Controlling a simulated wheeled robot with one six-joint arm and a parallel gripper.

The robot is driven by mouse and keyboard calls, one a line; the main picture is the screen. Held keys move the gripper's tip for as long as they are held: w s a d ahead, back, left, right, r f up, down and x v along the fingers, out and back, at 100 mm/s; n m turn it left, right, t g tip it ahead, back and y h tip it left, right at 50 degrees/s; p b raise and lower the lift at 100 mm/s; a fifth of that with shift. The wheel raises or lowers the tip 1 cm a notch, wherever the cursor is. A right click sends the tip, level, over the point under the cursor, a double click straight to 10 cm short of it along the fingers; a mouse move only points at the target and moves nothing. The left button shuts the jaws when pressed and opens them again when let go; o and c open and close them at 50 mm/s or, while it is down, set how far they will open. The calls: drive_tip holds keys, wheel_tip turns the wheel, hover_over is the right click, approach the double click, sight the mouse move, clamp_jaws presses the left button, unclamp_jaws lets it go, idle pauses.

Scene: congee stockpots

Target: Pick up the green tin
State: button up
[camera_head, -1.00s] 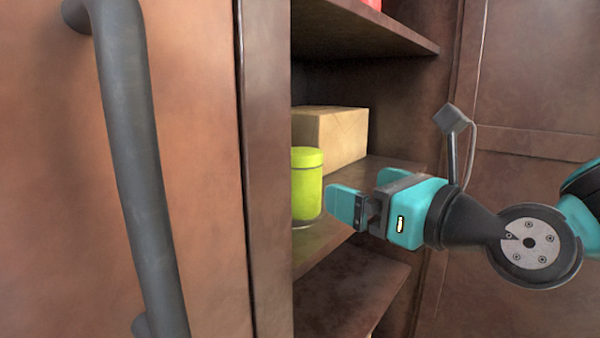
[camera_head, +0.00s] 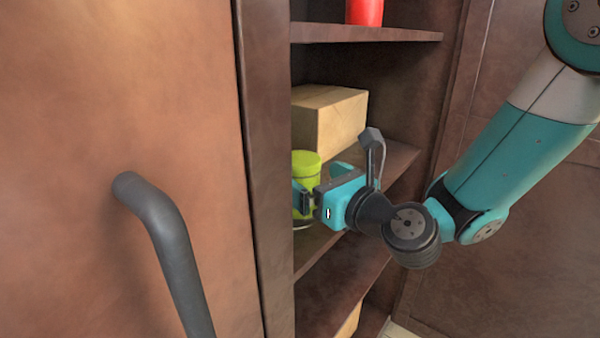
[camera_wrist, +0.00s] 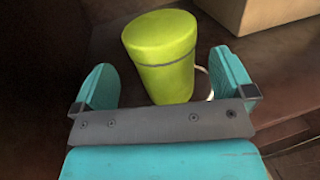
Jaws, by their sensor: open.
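The green tin (camera_head: 306,166) is a yellow-green cylinder with a lid, standing upright on the middle shelf of the cupboard. In the head view my gripper (camera_head: 318,184) covers part of its front and right side. In the wrist view the tin (camera_wrist: 162,58) stands ahead of the open jaws, roughly between the two teal fingers of my gripper (camera_wrist: 165,88). Gaps show on both sides of the tin, and the fingers do not appear to touch it. A pale ring shows at the tin's base, on the right.
A cardboard box (camera_head: 328,118) stands behind the tin, and it also shows in the wrist view (camera_wrist: 265,12). A red object (camera_head: 365,12) is on the upper shelf (camera_head: 390,36). A closed door with a dark handle (camera_head: 165,240) and a cupboard upright (camera_head: 266,180) border the opening on the left.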

drive_tip(key=p+x, duration=0.4)
drive_tip(key=shift+w+r, duration=0.15)
drive_tip(key=shift+r, duration=0.2)
drive_tip(key=shift+w+a+f, duration=0.25)
drive_tip(key=shift+w, duration=0.1)
drive_tip(key=c, duration=0.9)
drive_tip(key=shift+c, duration=1)
drive_tip(key=shift+r, duration=0.15)
